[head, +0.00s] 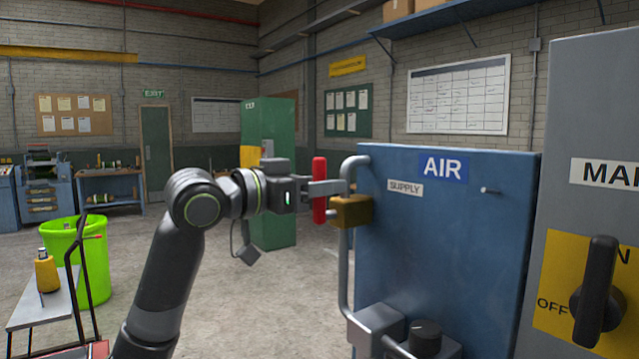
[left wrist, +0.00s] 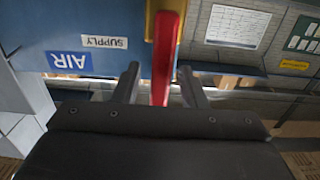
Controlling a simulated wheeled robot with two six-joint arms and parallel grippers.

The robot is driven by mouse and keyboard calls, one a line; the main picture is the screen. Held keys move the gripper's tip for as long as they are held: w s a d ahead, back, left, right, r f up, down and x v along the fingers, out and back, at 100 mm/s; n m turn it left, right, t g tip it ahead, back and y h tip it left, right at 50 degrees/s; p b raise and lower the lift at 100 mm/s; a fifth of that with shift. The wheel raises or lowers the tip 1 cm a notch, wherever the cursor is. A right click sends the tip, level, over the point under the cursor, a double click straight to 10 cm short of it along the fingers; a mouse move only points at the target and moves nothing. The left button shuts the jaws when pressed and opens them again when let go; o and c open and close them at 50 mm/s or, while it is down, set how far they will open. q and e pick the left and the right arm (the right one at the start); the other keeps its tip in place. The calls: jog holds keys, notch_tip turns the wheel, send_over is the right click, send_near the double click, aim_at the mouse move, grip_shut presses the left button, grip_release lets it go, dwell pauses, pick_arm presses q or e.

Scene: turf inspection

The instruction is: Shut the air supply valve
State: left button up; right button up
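The air supply valve has a red lever (head: 319,165) that stands upright, in line with the grey vertical pipe (head: 344,270), and a brass-coloured body (head: 352,211). It sits at the left edge of the blue panel (head: 440,250) labelled AIR and SUPPLY. My left gripper (head: 336,187) reaches in from the left at the lever's mid-height. In the left wrist view the red lever (left wrist: 164,60) lies between the two fingers of my left gripper (left wrist: 159,70), with a gap on each side. The fingers are open. My right gripper is not in view.
A grey cabinet with a black rotary switch (head: 597,285) marked OFF stands at the right. A black knob (head: 425,335) is low in front of the blue panel. A green bin (head: 85,260) and a trolley (head: 40,310) stand at the left. Open floor lies behind my arm.

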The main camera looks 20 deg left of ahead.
pick_arm(q)
grip_shut()
